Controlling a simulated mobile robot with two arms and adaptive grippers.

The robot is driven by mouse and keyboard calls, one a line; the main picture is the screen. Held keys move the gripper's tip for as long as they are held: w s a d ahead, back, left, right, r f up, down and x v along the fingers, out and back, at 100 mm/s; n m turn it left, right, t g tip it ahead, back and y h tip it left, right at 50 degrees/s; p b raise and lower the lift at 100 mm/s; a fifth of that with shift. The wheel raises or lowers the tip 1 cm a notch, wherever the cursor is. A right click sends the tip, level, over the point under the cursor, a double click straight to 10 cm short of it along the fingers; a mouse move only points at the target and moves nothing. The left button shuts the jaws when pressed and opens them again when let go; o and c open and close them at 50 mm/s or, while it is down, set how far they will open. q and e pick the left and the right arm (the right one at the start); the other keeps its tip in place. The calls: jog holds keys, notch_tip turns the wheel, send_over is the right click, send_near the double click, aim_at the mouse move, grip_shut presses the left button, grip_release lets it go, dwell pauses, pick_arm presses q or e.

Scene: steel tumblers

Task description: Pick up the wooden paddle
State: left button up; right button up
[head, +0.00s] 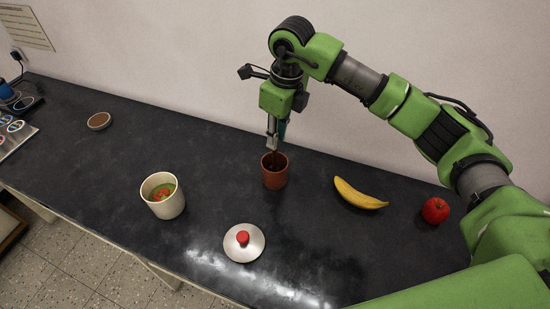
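My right gripper (274,143) points down just above a reddish-brown cup (275,178) in the middle of the counter. A thin dark piece shows between the fingertips and the cup's mouth. It may be the wooden paddle's handle, but it is too small to be sure. I cannot tell whether the fingers are open or shut on it. No other paddle can be made out. My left gripper is not in view.
On the dark counter (110,165) stand a cream pot (168,207) with orange and green contents, a steel lid (243,252) with a red knob, a banana (358,195), a red apple (435,211) and a small brown dish (99,121). The counter's left part is mostly clear.

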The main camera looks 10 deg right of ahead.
aim_at(273, 154)
notch_tip(273, 154, down, 3)
jog(key=shift+w+a+f+p, duration=0.1)
jog(key=shift+a+p, duration=0.05)
jog(key=shift+p, duration=0.4)
jog(key=f, duration=0.1)
jog(key=f+p, duration=0.1)
jog(key=f, duration=0.1)
jog(key=shift+w+a+f, duration=0.1)
jog(key=shift+a+f, duration=0.15)
jog(key=shift+w+f, duration=0.1)
jog(key=shift+f, duration=0.3)
jog(key=shift+c, duration=0.4)
grip_shut()
